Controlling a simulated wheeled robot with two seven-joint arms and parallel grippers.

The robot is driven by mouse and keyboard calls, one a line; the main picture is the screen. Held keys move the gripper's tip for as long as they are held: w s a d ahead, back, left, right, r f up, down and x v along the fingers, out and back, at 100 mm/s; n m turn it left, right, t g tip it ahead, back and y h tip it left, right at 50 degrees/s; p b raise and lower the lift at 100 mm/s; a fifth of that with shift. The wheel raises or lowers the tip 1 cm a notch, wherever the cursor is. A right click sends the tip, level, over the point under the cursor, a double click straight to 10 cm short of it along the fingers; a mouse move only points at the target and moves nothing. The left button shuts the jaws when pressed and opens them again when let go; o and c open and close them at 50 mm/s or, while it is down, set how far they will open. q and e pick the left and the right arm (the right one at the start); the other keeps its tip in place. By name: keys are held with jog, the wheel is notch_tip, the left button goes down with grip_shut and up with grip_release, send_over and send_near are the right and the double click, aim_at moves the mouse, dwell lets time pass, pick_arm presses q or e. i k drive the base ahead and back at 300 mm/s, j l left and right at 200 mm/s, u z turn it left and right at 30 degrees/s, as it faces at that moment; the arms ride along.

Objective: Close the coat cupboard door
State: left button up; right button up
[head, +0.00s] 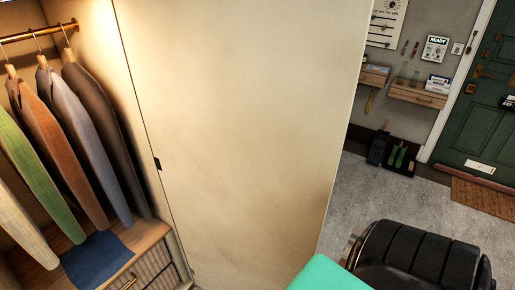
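The coat cupboard (160,236) stands open at the left of the head view, with several coats on hangers inside. A large cream panel (245,130), which looks like its door, stands open and fills the middle of the view. A small dark fitting (157,163) shows at the panel's left edge. The panel's free edge is on the right. No handle shows on the face I see. Neither of my grippers shows, so I cannot tell where they are relative to the door.
A brass rail (38,33) carries the coats above a wooden drawer unit with a blue cloth (95,260). To the right are grey floor (365,190), a wall shelf (418,94), a boot tray (399,160), a green front door (490,90) and a doormat (482,196).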

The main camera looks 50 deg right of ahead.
aim_at(246, 105)
jog(key=k+l+u, duration=0.15)
jog(key=l, duration=0.35)
jog(key=k+l+u, duration=0.1)
jog(key=k+l, duration=0.25)
jog(key=k+l+u, duration=0.15)
jog(key=l, duration=0.4)
jog(key=k+l+u, duration=0.15)
jog(key=k+l, duration=0.25)
jog(key=i+l, duration=0.15)
jog(key=l, duration=0.25)
jog(key=i+l+u, duration=0.15)
jog(key=l, duration=0.3)
jog(key=i+l, duration=0.1)
jog(key=l, duration=0.3)
jog(key=i+l+u, duration=0.1)
jog(key=l, duration=0.35)
